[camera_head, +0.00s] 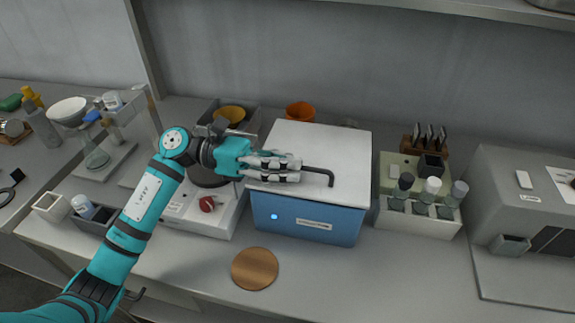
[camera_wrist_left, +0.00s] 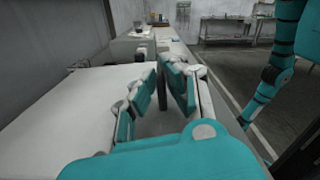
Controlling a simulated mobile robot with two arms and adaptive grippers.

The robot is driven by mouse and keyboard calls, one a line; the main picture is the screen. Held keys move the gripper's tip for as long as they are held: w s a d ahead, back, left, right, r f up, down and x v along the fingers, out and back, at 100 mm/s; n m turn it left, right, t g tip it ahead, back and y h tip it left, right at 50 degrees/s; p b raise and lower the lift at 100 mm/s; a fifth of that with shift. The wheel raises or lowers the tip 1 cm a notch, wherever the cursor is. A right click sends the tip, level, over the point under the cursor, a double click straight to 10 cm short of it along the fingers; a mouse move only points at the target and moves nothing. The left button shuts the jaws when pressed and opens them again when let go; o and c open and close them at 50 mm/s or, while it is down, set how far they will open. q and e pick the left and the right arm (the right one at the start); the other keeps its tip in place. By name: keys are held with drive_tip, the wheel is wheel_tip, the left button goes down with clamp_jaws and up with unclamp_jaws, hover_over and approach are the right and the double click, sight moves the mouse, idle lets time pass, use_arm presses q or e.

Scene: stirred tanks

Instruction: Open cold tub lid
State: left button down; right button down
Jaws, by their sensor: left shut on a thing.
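The cold tub (camera_head: 308,222) is a blue box with a lit blue dot and a label on its front. Its white lid (camera_head: 322,144) lies flat on top and looks closed. A dark bar handle (camera_head: 331,177) sits at the front of the lid. My left gripper (camera_head: 297,170) reaches in from the left over the lid, shut on the handle. In the left wrist view the handle (camera_wrist_left: 162,92) stands between the fingers, with the lid (camera_wrist_left: 80,105) spreading to the left. My right gripper is not in view.
A stirrer unit (camera_head: 190,215) with a red knob is left of the tub. A rack of bottles (camera_head: 420,214) stands close on the right, a grey machine (camera_head: 515,215) beyond it. A round wooden disc (camera_head: 255,268) lies in front. An orange bowl (camera_head: 300,111) is behind.

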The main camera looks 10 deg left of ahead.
use_arm(q)
drive_tip(key=w+r+n+p, duration=0.4)
drive_tip(key=w+r+n, duration=0.1)
drive_tip(key=r, duration=0.5)
drive_tip(key=shift+w+n, duration=0.4)
drive_tip(key=shift+n, duration=0.4)
